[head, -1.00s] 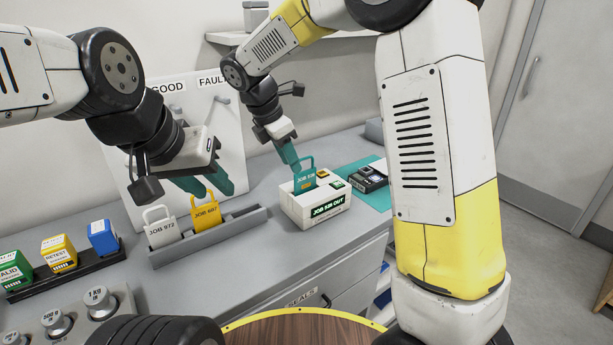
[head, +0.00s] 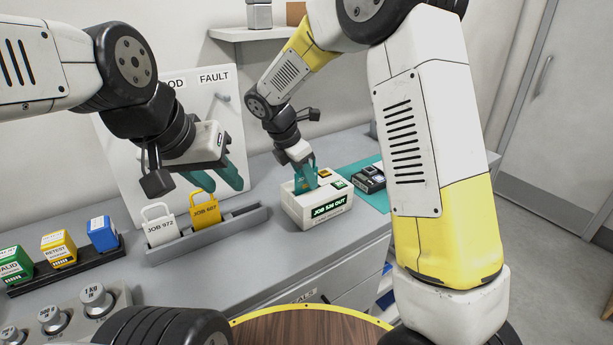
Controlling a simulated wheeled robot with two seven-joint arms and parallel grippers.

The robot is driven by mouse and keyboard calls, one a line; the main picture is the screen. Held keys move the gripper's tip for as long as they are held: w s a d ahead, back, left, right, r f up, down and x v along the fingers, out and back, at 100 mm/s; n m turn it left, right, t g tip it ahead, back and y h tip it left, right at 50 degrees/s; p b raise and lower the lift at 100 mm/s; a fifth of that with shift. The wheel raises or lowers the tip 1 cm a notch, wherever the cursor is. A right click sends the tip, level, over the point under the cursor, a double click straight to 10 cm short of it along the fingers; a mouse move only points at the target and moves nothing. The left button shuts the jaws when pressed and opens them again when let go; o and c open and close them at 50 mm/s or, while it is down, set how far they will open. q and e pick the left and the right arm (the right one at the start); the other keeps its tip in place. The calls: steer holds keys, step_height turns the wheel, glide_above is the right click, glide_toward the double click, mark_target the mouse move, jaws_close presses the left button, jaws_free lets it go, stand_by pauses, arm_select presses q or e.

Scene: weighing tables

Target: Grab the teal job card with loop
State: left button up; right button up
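The teal job card (head: 304,186) stands in the white box marked JOB 538 OUT (head: 318,211). Its upper part and loop are largely hidden by my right gripper (head: 306,170). The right gripper's teal fingers reach down at the card and look spread, one to each side of its top. Their colour matches the card, so contact is hard to make out. My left gripper (head: 217,180) is open and empty, above and behind the yellow card. A white JOB 972 card (head: 160,231) and a yellow JOB 487 card (head: 205,213) stand in a grey rack (head: 232,224).
A dark device (head: 369,179) lies on a teal mat (head: 379,198) right of the box. Green, yellow and blue blocks (head: 58,247) stand on a black strip at the left. Weights (head: 97,299) are at the front left. A GOOD/FAULT board (head: 222,112) stands behind the rack.

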steer(key=shift+d+f, duration=0.1)
steer(key=shift+f, duration=0.15)
jaws_close()
